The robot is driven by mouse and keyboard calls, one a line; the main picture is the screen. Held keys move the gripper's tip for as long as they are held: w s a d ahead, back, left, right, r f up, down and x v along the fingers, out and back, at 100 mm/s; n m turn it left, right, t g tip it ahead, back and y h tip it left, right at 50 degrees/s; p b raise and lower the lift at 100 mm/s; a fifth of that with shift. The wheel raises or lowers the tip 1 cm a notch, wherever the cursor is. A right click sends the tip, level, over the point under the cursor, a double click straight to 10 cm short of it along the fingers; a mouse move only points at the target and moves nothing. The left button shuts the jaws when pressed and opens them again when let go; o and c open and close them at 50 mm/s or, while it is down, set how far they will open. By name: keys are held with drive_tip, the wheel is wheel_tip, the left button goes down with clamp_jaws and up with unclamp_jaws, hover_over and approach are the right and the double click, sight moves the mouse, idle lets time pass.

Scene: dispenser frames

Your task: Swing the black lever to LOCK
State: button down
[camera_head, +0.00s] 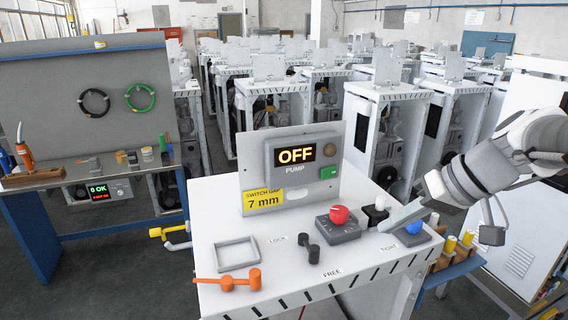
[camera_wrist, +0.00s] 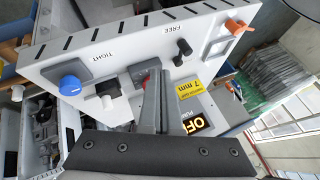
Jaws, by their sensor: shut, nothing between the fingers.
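The black lever (camera_head: 309,249) stands on the white top of the machine, between the printed LOCK label (camera_head: 277,239) on its left and the FREE label (camera_head: 332,273) at its lower right. It slants from upper left to lower right; I cannot tell which end is the pivot. In the wrist view the lever (camera_wrist: 182,52) is beyond my fingertips, a little to the right, near the FREE label (camera_wrist: 171,31). My gripper (camera_head: 386,226) is shut and empty, to the right of the lever and apart from it, by the blue knob. Its fingers (camera_wrist: 162,76) also show in the wrist view.
A red knob on a grey box (camera_head: 339,230) and a white switch (camera_head: 376,215) stand between lever and gripper. A blue knob (camera_head: 413,228) is by the TIGHT label. An orange lever (camera_head: 228,282) and an empty frame (camera_head: 237,253) lie left. The pump panel (camera_head: 291,165) rises behind.

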sight(308, 244)
drive_tip(key=shift+a, duration=0.1)
drive_tip(key=x, duration=1)
drive_tip(key=shift+p, duration=0.4)
drive_tip(key=a+p, duration=0.1)
drive_tip(key=a, duration=0.1)
drive_tip(key=shift+a+r, duration=0.1)
drive_tip(key=shift+a, duration=0.9)
drive_tip(key=shift+s, duration=0.15)
